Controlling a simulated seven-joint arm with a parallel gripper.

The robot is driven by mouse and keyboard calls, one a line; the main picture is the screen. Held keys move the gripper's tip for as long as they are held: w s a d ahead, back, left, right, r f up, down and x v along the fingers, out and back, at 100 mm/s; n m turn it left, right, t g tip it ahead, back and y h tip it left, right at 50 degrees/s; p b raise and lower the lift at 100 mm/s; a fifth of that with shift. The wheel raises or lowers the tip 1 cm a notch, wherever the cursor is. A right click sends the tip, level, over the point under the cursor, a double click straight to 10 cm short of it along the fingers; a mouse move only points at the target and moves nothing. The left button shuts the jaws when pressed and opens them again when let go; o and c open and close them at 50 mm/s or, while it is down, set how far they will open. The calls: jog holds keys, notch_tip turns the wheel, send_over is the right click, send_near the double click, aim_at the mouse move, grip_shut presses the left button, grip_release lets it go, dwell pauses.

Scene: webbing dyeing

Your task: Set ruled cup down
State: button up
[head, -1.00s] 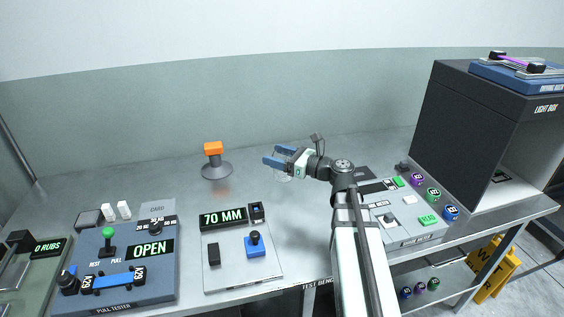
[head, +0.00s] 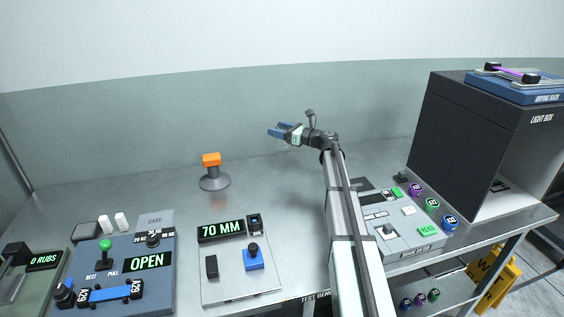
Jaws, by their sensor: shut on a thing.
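My gripper (head: 279,131), with blue fingers, points left over the back middle of the bench. It is shut on a clear, glassy cup (head: 283,146), whose outline shows faintly just below the fingers. Any ruling on the cup is too small to make out. The cup appears to be held above the bench top, though its base is hard to see against the grey.
An orange-topped grey stand (head: 213,172) is to the left of the gripper. The 70 MM panel (head: 238,278) and the pull tester (head: 122,275) are in front. A dark light box (head: 478,140) stands right. The bench (head: 110,192) is bare at back left.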

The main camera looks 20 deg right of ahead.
jog(key=shift+f, duration=4.7)
jog(key=shift+f, duration=0.1)
jog(key=o, duration=1.1)
jog(key=shift+v, duration=3.8)
